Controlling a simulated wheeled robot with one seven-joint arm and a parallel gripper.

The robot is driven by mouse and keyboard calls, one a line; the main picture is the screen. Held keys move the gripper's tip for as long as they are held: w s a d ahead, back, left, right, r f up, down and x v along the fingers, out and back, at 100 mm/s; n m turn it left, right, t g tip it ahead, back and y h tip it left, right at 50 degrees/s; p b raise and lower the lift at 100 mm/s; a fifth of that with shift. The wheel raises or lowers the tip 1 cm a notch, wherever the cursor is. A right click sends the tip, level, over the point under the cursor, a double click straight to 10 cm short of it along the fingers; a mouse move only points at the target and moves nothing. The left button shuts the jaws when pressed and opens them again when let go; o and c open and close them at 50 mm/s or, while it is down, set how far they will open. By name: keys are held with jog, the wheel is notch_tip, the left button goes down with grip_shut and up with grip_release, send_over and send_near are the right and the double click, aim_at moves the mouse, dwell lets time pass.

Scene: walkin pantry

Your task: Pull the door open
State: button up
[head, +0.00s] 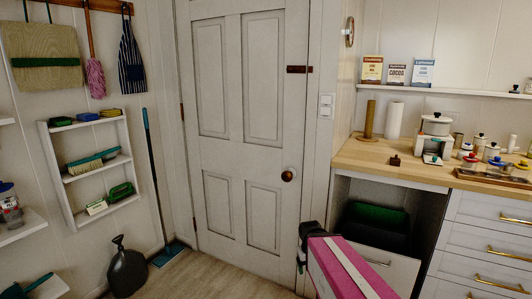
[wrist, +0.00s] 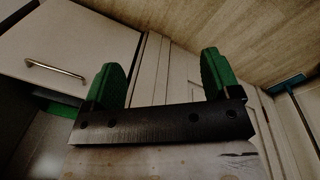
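The white panelled door (head: 238,120) stands shut in its frame in the head view, with hinges along its left edge. Its round brown knob (head: 288,175) is on the right side at mid-height. A small dark bar (head: 299,69) sits high at the door's right edge. My gripper (head: 301,263) is low in front of the door, below the knob and slightly right of it in the picture, apart from it. In the wrist view my gripper (wrist: 163,78) has its two green fingers wide apart with nothing between them. The knob is not clear in the wrist view.
A wooden counter (head: 425,172) with white drawers (head: 480,245) stands close at the right. A dark bin (head: 375,225) is under it. A broom (head: 155,180) and a dark scuttle (head: 127,268) are at the left. The floor (head: 200,280) before the door is clear.

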jog(key=w+d+r+n+t+h, duration=0.2)
jog(key=w+r+n+h, duration=0.15)
jog(key=w+n, duration=0.35)
jog(key=n+t+h, duration=0.4)
jog(key=n+t, duration=0.9)
jog(key=n, duration=0.9)
send_near(288, 175)
jog(key=w+f, duration=0.1)
jog(key=w, duration=0.2)
jog(key=x, duration=1)
jog(key=shift+d+f, duration=0.1)
jog(key=shift+d, duration=0.1)
jog(key=c, duration=1.2)
